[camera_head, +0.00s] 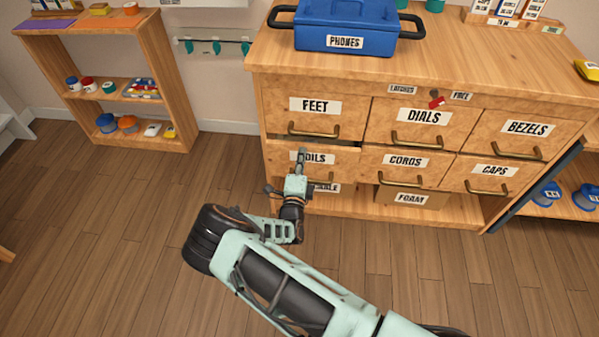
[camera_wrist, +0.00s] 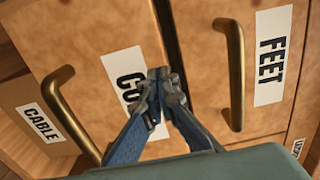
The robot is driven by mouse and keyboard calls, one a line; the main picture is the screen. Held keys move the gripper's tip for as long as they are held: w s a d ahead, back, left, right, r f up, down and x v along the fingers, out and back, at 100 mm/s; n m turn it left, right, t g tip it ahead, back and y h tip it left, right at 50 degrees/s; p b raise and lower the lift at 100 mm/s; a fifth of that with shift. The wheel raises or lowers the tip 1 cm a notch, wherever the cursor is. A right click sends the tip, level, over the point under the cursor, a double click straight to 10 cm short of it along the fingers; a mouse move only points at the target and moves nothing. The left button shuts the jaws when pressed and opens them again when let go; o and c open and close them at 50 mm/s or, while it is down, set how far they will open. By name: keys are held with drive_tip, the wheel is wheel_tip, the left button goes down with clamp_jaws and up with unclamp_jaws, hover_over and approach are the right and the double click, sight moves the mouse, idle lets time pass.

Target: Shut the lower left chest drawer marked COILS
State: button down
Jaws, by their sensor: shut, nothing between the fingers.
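The COILS drawer (camera_head: 346,166) is at the lower left of the wooden chest (camera_head: 460,65). A dark gap shows along its top edge, and its front stands slightly out. In the wrist view its front (camera_wrist: 95,75) fills the left and middle, with a brass handle (camera_wrist: 66,115). My gripper (camera_head: 302,154) is shut and empty in front of the COILS label. In the wrist view its fingertips (camera_wrist: 160,76) are together over the label's right end, hiding part of the word. Whether they touch the front, I cannot tell.
The FEET drawer (camera_head: 351,113) is just above, its handle (camera_wrist: 235,75) close to my fingers. The CORDS drawer (camera_head: 377,175) is beside it. A CABLE box (camera_wrist: 45,135) and a FOAM box (camera_head: 433,199) sit below. Open floor (camera_head: 130,240) lies left.

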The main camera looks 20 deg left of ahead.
drive_tip(key=x, duration=0.3)
drive_tip(key=shift+b, duration=0.35)
drive_tip(key=shift+r, duration=0.15)
